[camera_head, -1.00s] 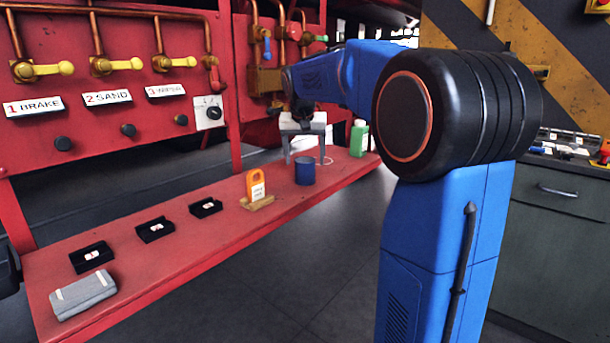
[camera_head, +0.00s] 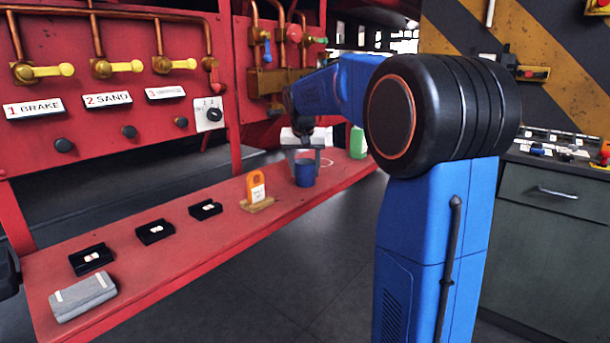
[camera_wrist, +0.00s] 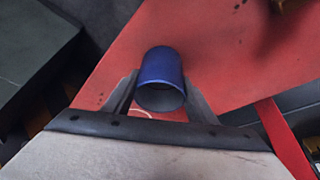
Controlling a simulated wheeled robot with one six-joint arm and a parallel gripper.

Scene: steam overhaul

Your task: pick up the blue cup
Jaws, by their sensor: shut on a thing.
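The blue cup (camera_head: 305,174) stands upright on the red shelf (camera_head: 222,236), right of an orange tag on a wooden stand. My gripper (camera_head: 305,168) has come down over the cup, with one finger on each side of it. In the wrist view the blue cup (camera_wrist: 161,72) sits between the two fingers of my gripper (camera_wrist: 160,98), its dark open mouth toward the camera. The fingers are shut on the cup's sides. The cup appears to be still resting on the shelf.
The orange tag (camera_head: 255,186) stands close left of the cup. A green bottle (camera_head: 358,143) stands behind to the right. Several black trays (camera_head: 155,231) and a grey case (camera_head: 83,297) lie along the shelf to the left. The red panel (camera_head: 115,60) with valves rises behind.

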